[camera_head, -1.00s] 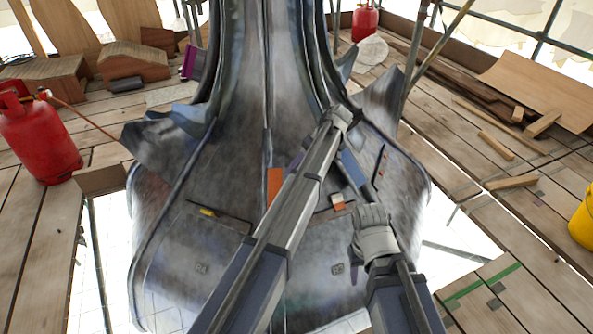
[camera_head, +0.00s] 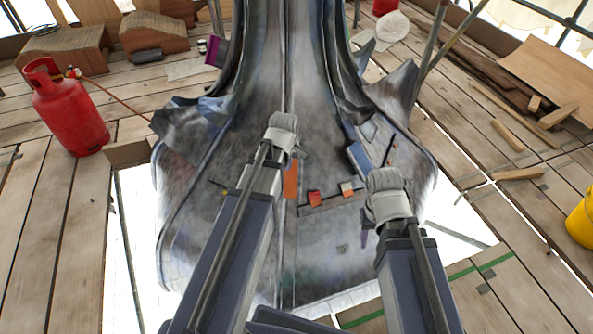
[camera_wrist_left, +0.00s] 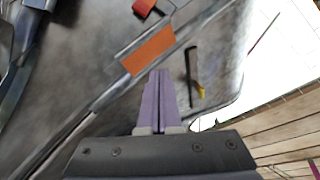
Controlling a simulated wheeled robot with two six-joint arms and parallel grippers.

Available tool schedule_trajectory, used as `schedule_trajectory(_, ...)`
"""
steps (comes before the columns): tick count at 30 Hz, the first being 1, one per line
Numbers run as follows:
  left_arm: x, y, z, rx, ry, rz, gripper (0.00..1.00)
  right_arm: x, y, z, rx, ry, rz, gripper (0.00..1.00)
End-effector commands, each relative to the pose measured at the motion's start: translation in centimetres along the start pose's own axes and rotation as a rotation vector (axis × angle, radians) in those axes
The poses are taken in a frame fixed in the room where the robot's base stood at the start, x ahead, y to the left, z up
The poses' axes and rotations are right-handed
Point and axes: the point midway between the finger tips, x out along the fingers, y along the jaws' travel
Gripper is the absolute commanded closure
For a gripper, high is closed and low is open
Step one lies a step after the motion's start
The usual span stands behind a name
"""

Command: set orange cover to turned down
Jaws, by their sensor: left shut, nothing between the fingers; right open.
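A flat orange piece (camera_head: 291,180) sits on the grey metal spire skirt (camera_head: 330,250) along its centre seam. It also shows in the left wrist view (camera_wrist_left: 148,50). A small red-orange flap (camera_head: 314,198) and a pale, orange-edged flap (camera_head: 347,188) sit right of it on a dark strip. I cannot tell for sure which is the orange cover. My left gripper (camera_head: 284,130) is above the orange piece; in its wrist view its purple fingers (camera_wrist_left: 161,74) are shut and empty, just below the orange piece. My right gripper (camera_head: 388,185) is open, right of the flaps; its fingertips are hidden.
A black bar with a yellow end (camera_wrist_left: 194,75) is on the skirt right of my left fingers. Plank flooring surrounds a pale opening. A red gas cylinder (camera_head: 70,110) stands left, a yellow container (camera_head: 582,222) right. Poles (camera_head: 434,45) rise at right.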

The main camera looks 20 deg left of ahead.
Motion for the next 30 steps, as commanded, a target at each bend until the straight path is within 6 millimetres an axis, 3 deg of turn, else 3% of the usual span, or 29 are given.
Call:
schedule_trajectory(11, 1.6, 0.0, 0.0, 0.002, 0.001, -0.002, 1.00, 1.5, -0.1, -0.1, -0.001, 0.000, 0.002, 0.50)
schedule_trajectory(30, 10.4, -0.1, 0.0, 0.003, 0.001, -0.002, 1.00, 9.8, -0.8, -0.7, -0.010, 0.003, 0.007, 0.50)
